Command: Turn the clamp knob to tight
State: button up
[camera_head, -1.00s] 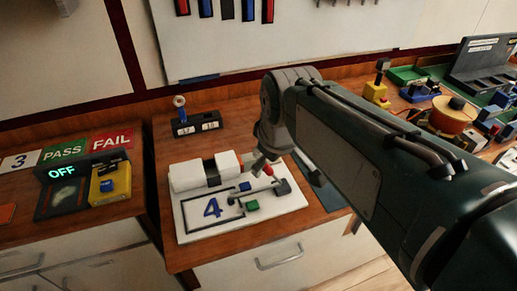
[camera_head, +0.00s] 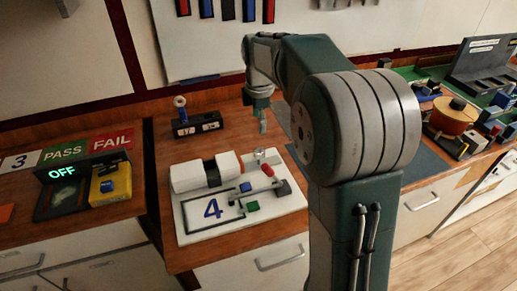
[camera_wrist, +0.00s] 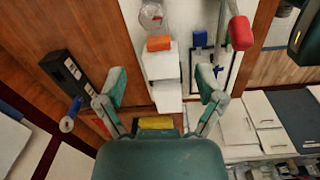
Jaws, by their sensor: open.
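The white fixture board (camera_head: 290,204), marked 4, carries a vise with white jaws (camera_head: 188,177) and a dark middle. A small pale round knob (camera_head: 259,153) stands at the vise's right end; it looks clear in the wrist view (camera_wrist: 152,15), beside an orange piece (camera_wrist: 159,44). I cannot tell how far the knob is turned. My gripper (camera_head: 263,126) hangs behind the vise, apart from it. Its fingers (camera_wrist: 162,88) are spread and empty.
Blue and green blocks (camera_head: 253,206) sit on the board. At left is a station with PASS and FAIL signs (camera_head: 110,139) and an OFF display. Orange and blue parts crowd the right bench.

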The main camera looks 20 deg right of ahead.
aim_at(259, 149)
jog(key=shift+n, duration=0.6)
jog(key=f, duration=0.4)
jog(key=w+f, duration=0.1)
jog(key=f, duration=0.7)
jog(key=shift+w+d+f, duration=0.15)
jog(key=shift+w+d, duration=0.15)
jog(key=shift+w, duration=0.05)
jog(key=c, duration=1.1)
